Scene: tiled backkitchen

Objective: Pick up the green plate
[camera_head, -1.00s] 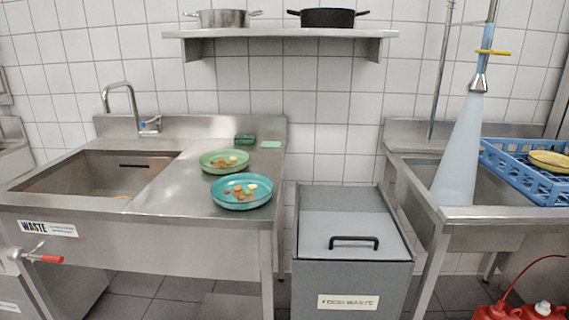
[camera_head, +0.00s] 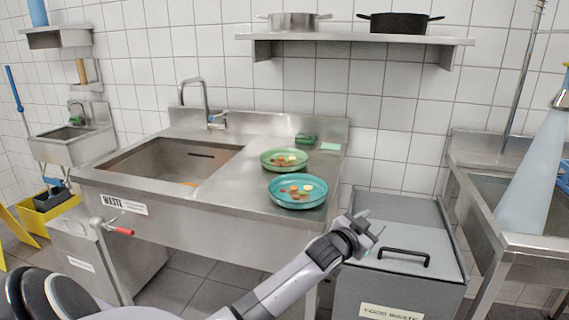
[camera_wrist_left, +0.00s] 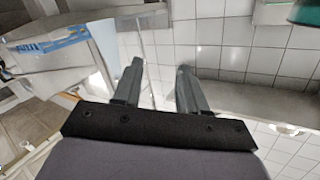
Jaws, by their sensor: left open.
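The green plate (camera_head: 268,165) lies on the steel counter beside the sink, with bits of food on it. A teal plate (camera_head: 298,203), also with food scraps, sits in front of it and to the right, nearer the counter's front edge. My left gripper (camera_head: 366,232) is open and empty, to the right of and below the teal plate, near the food waste bin. It also shows open in the left wrist view (camera_wrist_left: 159,72), with nothing between the fingers. My right gripper is not in view.
The sink basin (camera_head: 165,168) is left of the plates. A grey food waste bin (camera_head: 390,275) with a handle stands right of the counter. A green sponge (camera_head: 305,138) lies behind the plates. A shelf (camera_head: 350,39) with two pots hangs above.

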